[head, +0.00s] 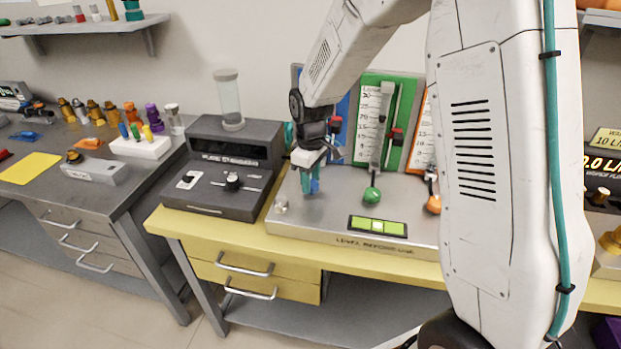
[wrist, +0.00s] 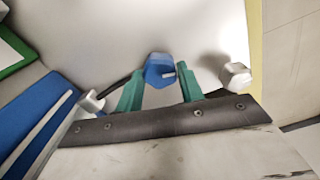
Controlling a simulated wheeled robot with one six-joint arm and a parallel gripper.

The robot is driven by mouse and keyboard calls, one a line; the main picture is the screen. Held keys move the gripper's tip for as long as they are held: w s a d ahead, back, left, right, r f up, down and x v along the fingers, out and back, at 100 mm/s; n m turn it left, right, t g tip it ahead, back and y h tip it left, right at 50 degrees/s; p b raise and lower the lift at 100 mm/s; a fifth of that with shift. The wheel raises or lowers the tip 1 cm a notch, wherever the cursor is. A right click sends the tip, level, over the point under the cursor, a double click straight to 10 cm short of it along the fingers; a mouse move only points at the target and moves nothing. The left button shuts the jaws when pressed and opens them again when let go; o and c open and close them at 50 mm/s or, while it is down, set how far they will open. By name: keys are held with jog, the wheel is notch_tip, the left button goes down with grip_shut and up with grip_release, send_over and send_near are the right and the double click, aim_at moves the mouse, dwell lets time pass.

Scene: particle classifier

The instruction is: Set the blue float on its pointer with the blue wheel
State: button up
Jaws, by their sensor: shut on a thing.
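My gripper (head: 309,186) reaches down over the left part of the metal console, its fingers shut on the blue wheel (wrist: 159,70). In the wrist view the wheel sits between the two teal fingers (wrist: 160,92). The blue scale panel (head: 343,108) stands behind my gripper and is mostly hidden by my arm; it also shows at the left of the wrist view (wrist: 35,125). A red pointer (head: 335,124) shows at the blue panel. I cannot make out the blue float or its height.
The console (head: 330,229) also carries a green wheel (head: 372,195), an orange wheel (head: 433,204) and a display with green segments (head: 378,226). The green panel (head: 371,85) stands behind. A dark control box (head: 228,165) is close on the left. A silver knob (wrist: 235,76) is beside the blue wheel.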

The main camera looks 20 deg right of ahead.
jog(key=o, duration=1)
notch_tip(320, 180, up, 8)
jog(key=shift+f, duration=0.1)
jog(key=s+d+r+m, duration=0.1)
jog(key=s+r, duration=0.3)
jog(key=s, duration=0.6)
jog(key=s+d+r+m+t, duration=0.1)
jog(key=s+r+m, duration=0.3)
jog(key=s, duration=0.7)
jog(key=s+d+r+m, duration=0.1)
jog(key=s+r+m, duration=0.2)
jog(key=s, duration=0.8)
jog(key=shift+s+r, duration=0.1)
jog(key=shift+r, duration=0.3)
